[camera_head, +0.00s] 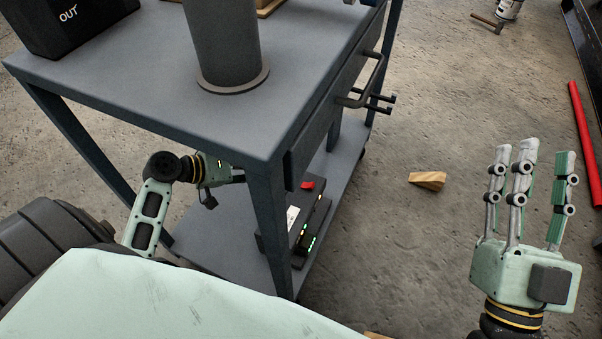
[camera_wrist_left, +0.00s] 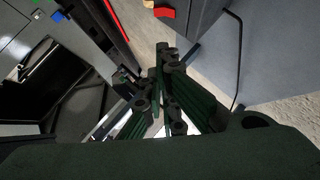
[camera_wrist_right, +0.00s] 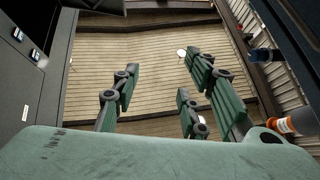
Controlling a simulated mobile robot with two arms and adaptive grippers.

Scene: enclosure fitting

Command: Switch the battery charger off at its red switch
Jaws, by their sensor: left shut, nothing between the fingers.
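The battery charger (camera_head: 318,222) is a dark box with green lights on the cart's lower shelf. Its red switch (camera_head: 307,185) shows on top, just right of the cart's near leg. My left gripper (camera_head: 238,178) is under the cart top, left of that leg and apart from the switch; the cart partly hides it. In the left wrist view its fingers (camera_wrist_left: 162,72) are together and empty. A red piece (camera_wrist_left: 165,12) shows beyond them; I cannot tell whether it is the switch. My right gripper (camera_head: 531,165) is open and empty, fingers up, right of the cart.
The cart's top (camera_head: 150,75) overhangs the lower shelf (camera_head: 345,165), and its near leg (camera_head: 268,225) stands between my left gripper and the charger. A drawer handle (camera_head: 368,80) sticks out at right. A wooden wedge (camera_head: 428,180) and a red bar (camera_head: 585,140) lie on the floor.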

